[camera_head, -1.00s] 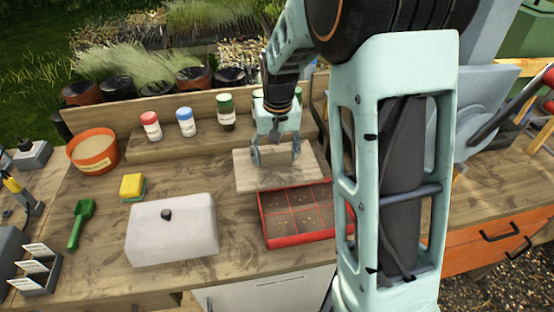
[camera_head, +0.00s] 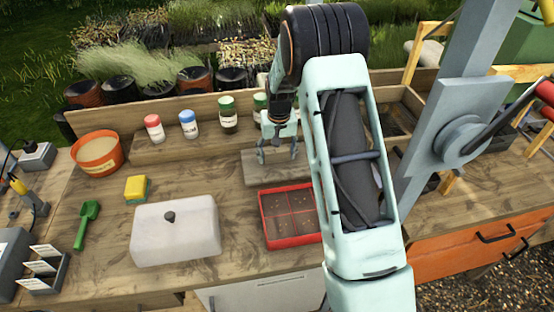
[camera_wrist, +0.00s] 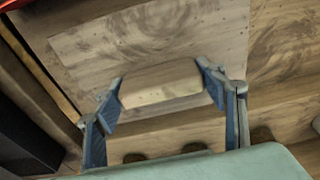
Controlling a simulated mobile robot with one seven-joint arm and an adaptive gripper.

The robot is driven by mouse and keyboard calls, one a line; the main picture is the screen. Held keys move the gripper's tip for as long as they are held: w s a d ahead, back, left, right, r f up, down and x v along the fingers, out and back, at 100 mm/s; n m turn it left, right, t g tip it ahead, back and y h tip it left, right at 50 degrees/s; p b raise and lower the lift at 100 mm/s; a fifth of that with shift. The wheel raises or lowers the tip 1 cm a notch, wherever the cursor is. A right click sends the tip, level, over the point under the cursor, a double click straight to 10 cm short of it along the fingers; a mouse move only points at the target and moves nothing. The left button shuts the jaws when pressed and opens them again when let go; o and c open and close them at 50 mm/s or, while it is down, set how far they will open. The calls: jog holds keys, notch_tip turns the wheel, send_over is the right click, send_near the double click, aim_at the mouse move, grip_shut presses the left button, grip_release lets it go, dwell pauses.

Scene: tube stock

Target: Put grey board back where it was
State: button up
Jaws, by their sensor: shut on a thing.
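The grey board (camera_head: 262,174) is a flat wooden rectangle near the back of the bench, behind the red seed tray and before the raised shelf. My gripper (camera_head: 277,158) points down over it. In the wrist view my gripper (camera_wrist: 162,84) is shut on a pale wooden block-like part (camera_wrist: 160,88) between its two blue-grey fingers, and a broad wooden surface lies below. I cannot tell whether that part is the board's handle, nor whether the board rests fully on the bench. My arm covers the area right of the board.
The red tray (camera_head: 263,228) has soil compartments; my arm hides its right end. Jars with red (camera_head: 153,127), blue (camera_head: 188,123) and green (camera_head: 227,114) lids stand on the shelf (camera_head: 150,148). A white lidded box (camera_head: 175,240), sponge (camera_head: 137,187) and green scoop (camera_head: 86,222) lie left.

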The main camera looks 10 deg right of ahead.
aim_at(278, 166)
jog(key=shift+s+f, duration=0.1)
jog(key=shift+f, duration=1.15)
jog(key=shift+f, duration=0.2)
jog(key=o, duration=1.1)
jog(key=shift+r, duration=0.15)
jog(key=shift+r, duration=0.2)
jog(key=r, duration=0.4)
jog(key=s+r, duration=0.1)
jog(key=r, duration=0.2)
jog(key=r+b, duration=0.1)
jog(key=r, duration=0.3)
jog(key=shift+s+r, duration=0.3)
jog(key=shift+s, duration=0.1)
